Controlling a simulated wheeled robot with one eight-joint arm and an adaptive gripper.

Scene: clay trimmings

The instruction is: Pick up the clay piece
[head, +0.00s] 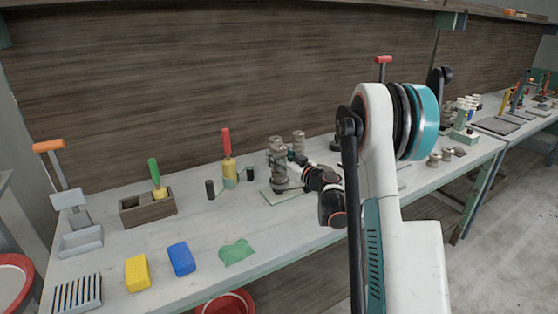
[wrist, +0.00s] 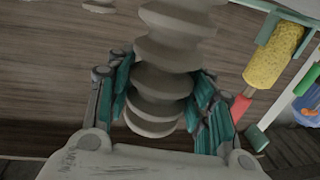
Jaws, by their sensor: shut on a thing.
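A grey-brown ribbed clay piece (head: 277,165), like a stack of discs, stands upright over a pale board (head: 270,197) on the bench. In the wrist view the clay piece (wrist: 165,52) runs between the teal fingers of my gripper (wrist: 160,95), which touch it on both sides. In the head view my gripper (head: 296,158) reaches it from the right and is shut on it. I cannot tell whether its lower end touches the board. A second similar clay piece (head: 299,140) stands just behind to the right.
Left of the board are a red-handled yellow tool (head: 229,165), dark cylinders (head: 210,189) and a wooden box (head: 146,207). Yellow (head: 137,274) and blue (head: 181,259) blocks and a green cloth (head: 236,252) lie in front. More clay pieces (head: 434,159) sit at right.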

